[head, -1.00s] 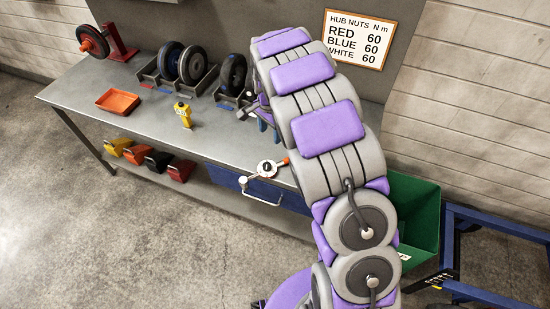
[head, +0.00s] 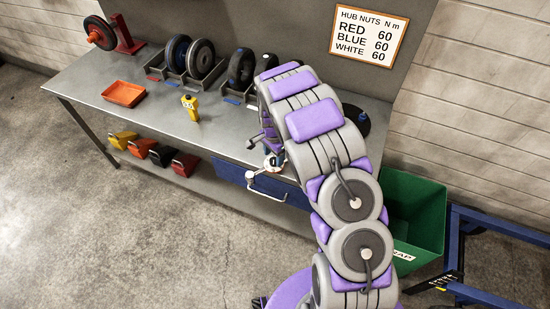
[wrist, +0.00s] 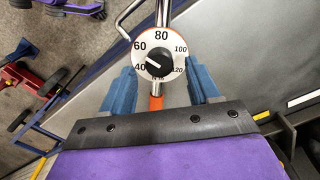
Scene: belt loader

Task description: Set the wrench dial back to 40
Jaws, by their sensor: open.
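The wrench dial (wrist: 159,52) is a white disc marked 40 to 120, with a black knob (wrist: 153,65) at its centre. The knob's white mark slants to the left side, around 40 to 60; the exact value is hard to read. The wrench has a metal shaft and an orange band (wrist: 156,103). My gripper (wrist: 162,78) is open, its blue fingers on either side of the wrench below the dial, with gaps to both. In the head view the dial (head: 271,163) lies at the bench's front edge, partly hidden by my gripper (head: 271,150).
A sign (head: 370,36) reads red, blue and white 60. The bench (head: 215,118) holds an orange tray (head: 123,93), a yellow device (head: 190,107) and wheels in racks (head: 188,78). A drawer handle (head: 266,188) juts out below. A green bin (head: 415,215) stands at right.

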